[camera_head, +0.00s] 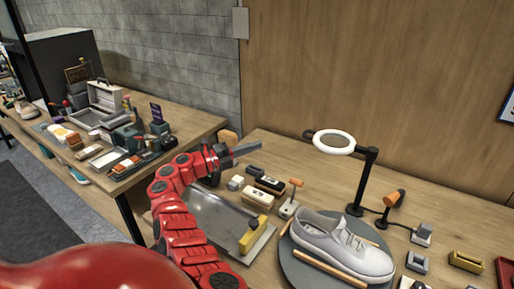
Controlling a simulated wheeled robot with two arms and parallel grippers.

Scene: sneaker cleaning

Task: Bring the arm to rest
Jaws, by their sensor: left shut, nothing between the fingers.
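My left arm is red and comes in from the bottom left of the head view. Its gripper (245,151) is shut and empty, held above the table's back left part, pointing right. A white sneaker (342,246) rests on a round grey turntable (292,268) with wooden strips under it, to the right of and nearer than the gripper. My right gripper does not show.
A ring lamp (334,142) stands behind the sneaker. Brushes (268,186) and a grey tray (217,222) with a yellow-handled tool (250,236) lie near my left arm. A crowded side table (196,124) stands at the left. Small holders (467,262) are at the right.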

